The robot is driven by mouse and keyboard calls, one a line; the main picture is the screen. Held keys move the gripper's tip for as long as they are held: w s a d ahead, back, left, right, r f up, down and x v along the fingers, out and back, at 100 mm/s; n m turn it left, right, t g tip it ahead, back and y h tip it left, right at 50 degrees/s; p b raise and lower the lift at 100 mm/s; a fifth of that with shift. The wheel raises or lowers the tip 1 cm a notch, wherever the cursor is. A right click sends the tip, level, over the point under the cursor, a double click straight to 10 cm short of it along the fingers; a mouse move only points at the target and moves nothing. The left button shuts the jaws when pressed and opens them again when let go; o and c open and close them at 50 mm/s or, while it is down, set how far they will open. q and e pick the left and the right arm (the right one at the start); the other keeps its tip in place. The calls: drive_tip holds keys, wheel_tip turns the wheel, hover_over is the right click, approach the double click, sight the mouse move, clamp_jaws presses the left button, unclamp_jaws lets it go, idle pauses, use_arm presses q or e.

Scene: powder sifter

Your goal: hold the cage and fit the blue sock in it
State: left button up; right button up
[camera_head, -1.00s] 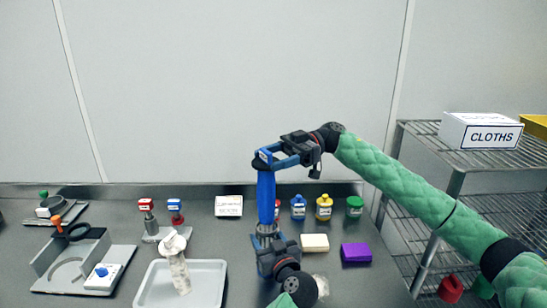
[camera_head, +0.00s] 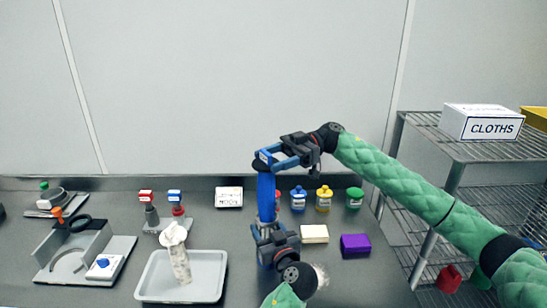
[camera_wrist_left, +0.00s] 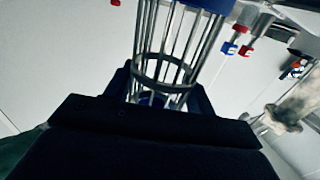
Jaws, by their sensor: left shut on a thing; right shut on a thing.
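The blue sock (camera_head: 266,196) hangs upright from my right gripper (camera_head: 275,158), which is shut on its top end. Below it, my left gripper (camera_head: 267,244) is shut on the metal cage (camera_head: 267,229) and holds it upright. The sock's lower part meets the cage top; how far it reaches inside is not clear in the head view. In the left wrist view the cage (camera_wrist_left: 165,68) shows as thin bars with a ring, with blue at its upper end and some blue low between the jaws. I cannot tell whether that low blue is sock.
A grey tray (camera_head: 148,288) with a pale, powdery object (camera_head: 180,263) stands to the left. Several small bottles (camera_head: 324,198), a cream block (camera_head: 314,234) and a purple block (camera_head: 355,245) are to the right. A wire shelf (camera_head: 470,150) bears the CLOTHS box (camera_head: 482,122).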

sight(273, 198)
drive_tip(key=shift+f, duration=0.1)
drive_tip(key=shift+f, duration=1.4)
drive_tip(key=shift+f, duration=0.1)
drive_tip(key=shift+f, duration=1.4)
drive_tip(key=shift+f, duration=0.1)
drive_tip(key=shift+f, duration=1.4)
drive_tip(key=shift+f, duration=0.1)
drive_tip(key=shift+f, duration=1.4)
drive_tip(key=shift+f, duration=0.1)
